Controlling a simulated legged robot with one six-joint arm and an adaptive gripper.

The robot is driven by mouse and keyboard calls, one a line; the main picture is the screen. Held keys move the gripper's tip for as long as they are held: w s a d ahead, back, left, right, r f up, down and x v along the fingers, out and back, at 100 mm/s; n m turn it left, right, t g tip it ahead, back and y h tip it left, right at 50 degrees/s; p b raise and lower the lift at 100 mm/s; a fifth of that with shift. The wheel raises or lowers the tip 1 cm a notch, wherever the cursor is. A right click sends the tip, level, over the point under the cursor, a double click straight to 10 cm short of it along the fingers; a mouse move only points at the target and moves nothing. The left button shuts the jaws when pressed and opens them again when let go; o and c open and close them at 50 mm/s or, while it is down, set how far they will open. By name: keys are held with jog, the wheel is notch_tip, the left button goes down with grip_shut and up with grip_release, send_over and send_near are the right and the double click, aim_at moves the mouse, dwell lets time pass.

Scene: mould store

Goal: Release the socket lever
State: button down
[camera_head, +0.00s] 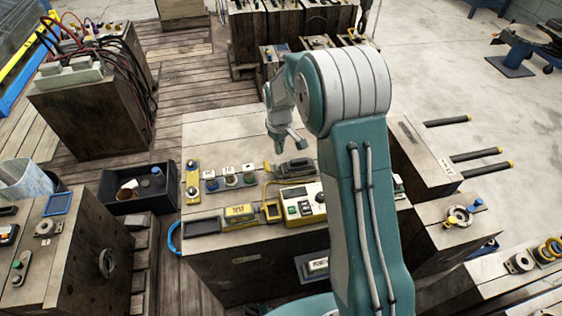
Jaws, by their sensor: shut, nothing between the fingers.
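My gripper (300,145) hangs over the wooden block in the middle, small and partly in shadow. It is shut and empty. Just below it in the picture lies a dark grey housing (295,169) with a yellow edge, which looks like the socket. I cannot make out its lever or its position. The gap between gripper and housing cannot be judged from this one view.
On the same block are a control box (299,208) with buttons, a yellow TEST unit (240,212), several coloured knobs (230,179) and a yellow plate (192,182). A black bin (139,198) stands left. The block's back-left top is clear.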

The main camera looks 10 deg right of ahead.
notch_tip(320, 180, up, 3)
jog(key=shift+r, duration=0.15)
dwell(0.3)
dwell(0.4)
jog(key=s+d+r+m+t, duration=0.1)
jog(key=s+r+m+t, duration=0.2)
jog(key=s+r, duration=1.2)
jog(key=s+d+r+m+t, duration=0.1)
jog(key=s+r, duration=0.4)
jog(key=s, duration=1)
jog(key=shift+d+m+t, duration=0.15)
jog(key=shift+m+t, duration=0.65)
jog(key=shift+m, duration=0.2)
